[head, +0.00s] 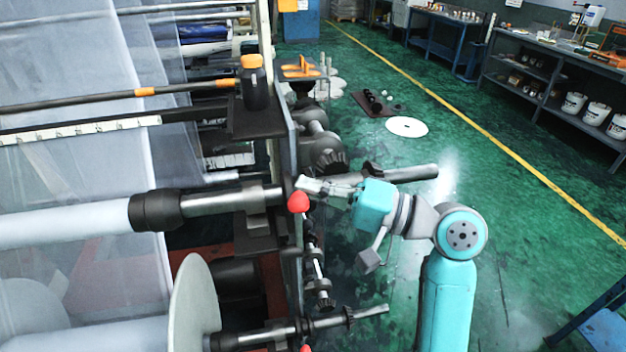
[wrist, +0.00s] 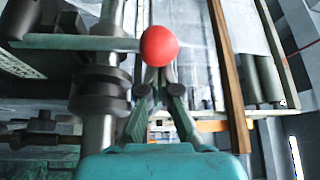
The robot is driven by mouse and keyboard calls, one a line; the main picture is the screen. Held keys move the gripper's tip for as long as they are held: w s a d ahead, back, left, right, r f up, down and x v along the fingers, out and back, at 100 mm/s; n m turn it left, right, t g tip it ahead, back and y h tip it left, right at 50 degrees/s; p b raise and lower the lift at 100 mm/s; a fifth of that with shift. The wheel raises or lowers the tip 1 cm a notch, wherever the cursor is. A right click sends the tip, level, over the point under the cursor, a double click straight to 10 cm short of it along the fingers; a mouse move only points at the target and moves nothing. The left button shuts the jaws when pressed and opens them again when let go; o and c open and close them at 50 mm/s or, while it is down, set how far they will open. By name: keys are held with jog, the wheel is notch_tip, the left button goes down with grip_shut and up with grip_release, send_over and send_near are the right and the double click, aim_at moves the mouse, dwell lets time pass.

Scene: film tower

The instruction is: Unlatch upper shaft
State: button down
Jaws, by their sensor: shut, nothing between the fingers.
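The upper shaft (head: 215,203) runs sideways from the film roll to the machine's side plate, with a dark collar at its left. A red ball knob (head: 298,202) sits at the plate beside the shaft. My gripper (head: 303,187) is shut and empty, with its fingertips right by the knob. A pale lever (wrist: 80,43) reaches from the knob to the left. The shaft (wrist: 100,128) stands left of the fingers.
A lower shaft (head: 330,321) with a second red knob (head: 305,348) lies below. A black bottle with an orange cap (head: 254,85) stands on a shelf above. The green floor (head: 480,190) to the right is mostly clear.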

jog(key=shift+s, duration=0.1)
dwell(0.3)
jog(key=s+d+f+n+g+y, duration=0.2)
jog(key=s+f+n+g, duration=0.2)
jog(key=n, duration=0.6)
jog(key=s+d+f+n+g+y, duration=0.1)
jog(key=s+f+n+g, duration=0.3)
jog(key=s+n, duration=0.5)
jog(key=shift+d+f+n+g+y, duration=0.35)
jog(key=shift+n+g+y, duration=0.5)
jog(key=shift+g, duration=0.35)
jog(key=shift+f, duration=0.15)
